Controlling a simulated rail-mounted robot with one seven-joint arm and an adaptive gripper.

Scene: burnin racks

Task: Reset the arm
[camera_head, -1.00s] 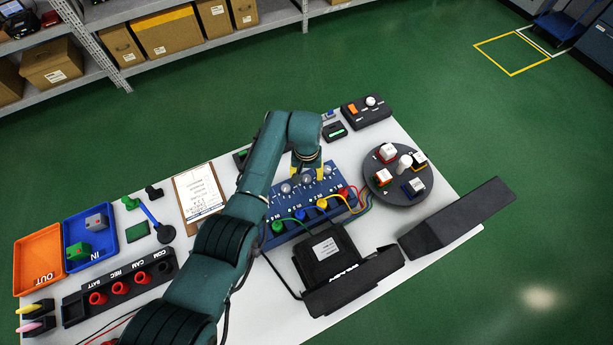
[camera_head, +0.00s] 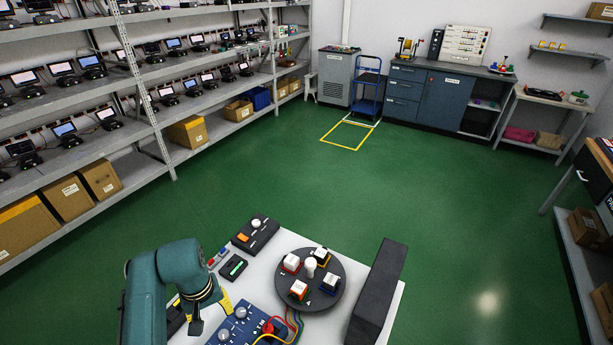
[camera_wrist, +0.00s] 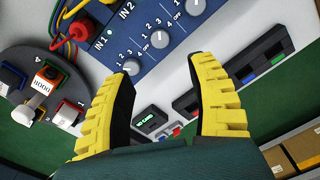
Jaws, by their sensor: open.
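My gripper (camera_wrist: 165,110) has yellow ridged fingers spread apart with nothing between them in the wrist view. In the head view, my gripper (camera_head: 209,312) is at the lower left, over the table near the blue panel (camera_head: 254,325). The wrist view shows the blue panel (camera_wrist: 150,68) with white knobs beyond the fingertips. Much of one finger is hidden behind my arm in the head view.
A dark round turntable (camera_head: 322,299) with several small blocks sits right of the panel. A black slab (camera_head: 376,300) stands at the table's right edge. A control box (camera_head: 256,234) and a small display unit (camera_head: 233,267) are behind the gripper. Green floor beyond is clear.

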